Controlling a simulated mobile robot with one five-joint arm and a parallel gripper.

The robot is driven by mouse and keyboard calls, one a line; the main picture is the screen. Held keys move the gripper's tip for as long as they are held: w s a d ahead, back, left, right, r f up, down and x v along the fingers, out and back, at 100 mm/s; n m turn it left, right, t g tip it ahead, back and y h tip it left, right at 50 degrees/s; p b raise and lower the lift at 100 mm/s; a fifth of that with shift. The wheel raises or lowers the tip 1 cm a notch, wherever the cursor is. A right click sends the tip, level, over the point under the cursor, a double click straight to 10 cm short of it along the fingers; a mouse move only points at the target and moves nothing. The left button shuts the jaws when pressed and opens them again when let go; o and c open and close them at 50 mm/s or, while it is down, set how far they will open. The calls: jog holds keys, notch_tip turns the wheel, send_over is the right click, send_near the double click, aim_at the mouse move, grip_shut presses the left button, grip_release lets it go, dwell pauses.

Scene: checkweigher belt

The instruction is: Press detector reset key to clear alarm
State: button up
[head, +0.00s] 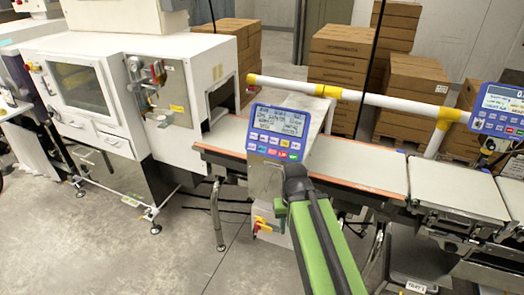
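A blue control panel (256,133) with a pale display (281,120) stands at the middle of the head view, on a metal post beside the conveyor. Below the display are two rows of small coloured keys (272,146), including red ones in the lower row. The key labels are too small to read, so I cannot tell which is the reset key. My green arm reaches up from the bottom, and my dark gripper (295,172) is just below the panel's lower right part. It appears apart from the keys, but depth is unclear. Its fingers are too small to read as open or shut.
A white cabinet machine (112,85) stands at left, with the conveyor belt (360,163) running right from it. A white and yellow rail (385,101) crosses behind the panel. A second blue panel (500,108) is at far right. Stacked cartons (340,62) stand behind. Floor at front left is clear.

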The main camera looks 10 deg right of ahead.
grip_shut()
dwell(1.0)
